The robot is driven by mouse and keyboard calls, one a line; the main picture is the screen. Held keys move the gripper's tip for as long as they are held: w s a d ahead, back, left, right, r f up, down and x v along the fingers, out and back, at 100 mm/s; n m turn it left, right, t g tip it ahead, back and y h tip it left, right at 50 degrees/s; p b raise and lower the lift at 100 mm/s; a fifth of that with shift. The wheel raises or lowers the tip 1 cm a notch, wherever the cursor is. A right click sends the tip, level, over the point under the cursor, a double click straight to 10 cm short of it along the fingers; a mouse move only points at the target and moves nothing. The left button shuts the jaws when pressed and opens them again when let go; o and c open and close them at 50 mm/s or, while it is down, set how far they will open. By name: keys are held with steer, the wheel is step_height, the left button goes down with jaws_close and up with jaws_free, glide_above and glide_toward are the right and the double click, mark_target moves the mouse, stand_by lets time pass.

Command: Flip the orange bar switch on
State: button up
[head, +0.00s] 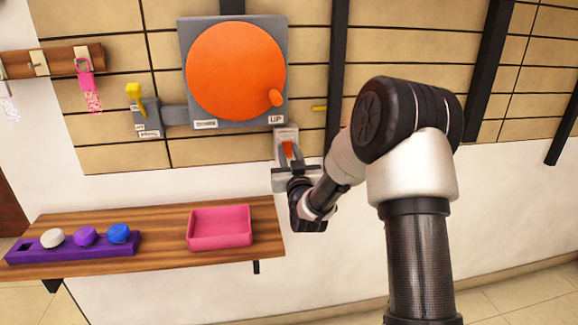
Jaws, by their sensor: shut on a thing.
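The orange bar switch (287,149) sits on a light grey wall plate (286,134), below the right corner of the large grey panel. A label reading "UP" shows on the panel just above it. My gripper (292,168) is at the switch from below and is shut on it. The gripper and its dark wrist hide the lower part of the plate. I cannot tell from this view which way the bar is tilted.
A big orange disc (236,72) with a knob is on the panel. A yellow lever (135,93) is to its left. Below, a wooden shelf (165,225) holds a pink tray (220,242) and a purple rack (70,251). A hook rail (55,58) is at upper left.

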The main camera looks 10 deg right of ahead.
steer(key=f+t+b, duration=0.1)
steer(key=b, duration=0.1)
steer(key=shift+f+b, duration=0.1)
steer(key=shift+b, duration=0.3)
steer(key=shift+t+b, duration=0.3)
steer(key=shift+r+t, duration=0.3)
steer(key=shift+t, duration=0.1)
steer(key=o, duration=1.1)
steer(key=shift+c, duration=0.2)
steer(key=shift+s+f, duration=0.1)
steer(key=p+v, duration=0.1)
steer(key=v, duration=1.6)
